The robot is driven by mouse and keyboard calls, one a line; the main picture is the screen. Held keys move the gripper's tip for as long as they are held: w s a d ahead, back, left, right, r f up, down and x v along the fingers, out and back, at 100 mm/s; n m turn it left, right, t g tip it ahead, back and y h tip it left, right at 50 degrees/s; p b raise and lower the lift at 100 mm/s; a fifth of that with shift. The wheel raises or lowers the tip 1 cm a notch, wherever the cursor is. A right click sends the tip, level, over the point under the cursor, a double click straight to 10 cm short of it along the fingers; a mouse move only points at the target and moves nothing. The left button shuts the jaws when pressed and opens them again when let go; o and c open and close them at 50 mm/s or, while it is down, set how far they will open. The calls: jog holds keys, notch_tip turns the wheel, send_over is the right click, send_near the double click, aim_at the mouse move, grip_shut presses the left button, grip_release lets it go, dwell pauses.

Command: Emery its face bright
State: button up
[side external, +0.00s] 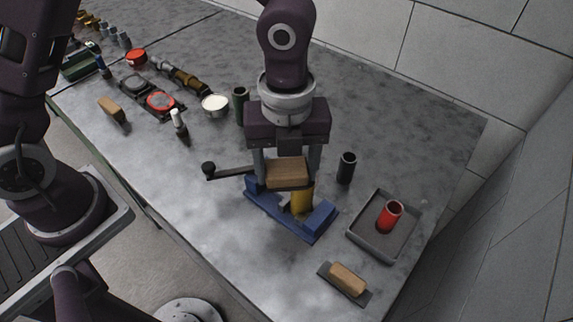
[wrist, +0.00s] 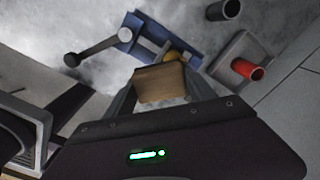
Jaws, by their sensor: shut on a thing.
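My gripper (side external: 287,168) is shut on a wooden block (side external: 288,175), one finger on each side. The block also shows between the fingers in the wrist view (wrist: 160,84). A blue vise (side external: 319,222) sits on the bench right below. A yellow brass-coloured cylinder (side external: 302,200) stands upright in it, its top hidden behind the block. In the wrist view only a bit of the cylinder (wrist: 172,56) shows past the block. The block is over or against the cylinder's top; I cannot tell whether they touch. The block's underside is hidden.
The vise's lever with a black knob (side external: 208,169) reaches left. A black cylinder (side external: 346,168) stands right of my gripper. A grey tray (side external: 362,237) holds a red cup (side external: 390,215). A wooden-handled grey plate (side external: 345,282) lies at the front. Other parts lie back left.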

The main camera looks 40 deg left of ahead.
jog(key=shift+w+d, duration=0.1)
jog(key=shift+w+d, duration=1.9)
jog(key=shift+a, duration=0.1)
jog(key=shift+s+a, duration=1.9)
jog(key=shift+s, duration=0.1)
jog(key=shift+w+d, duration=0.1)
jog(key=shift+w+d, duration=1.9)
jog(key=shift+w, duration=0.05)
dwell(1.9)
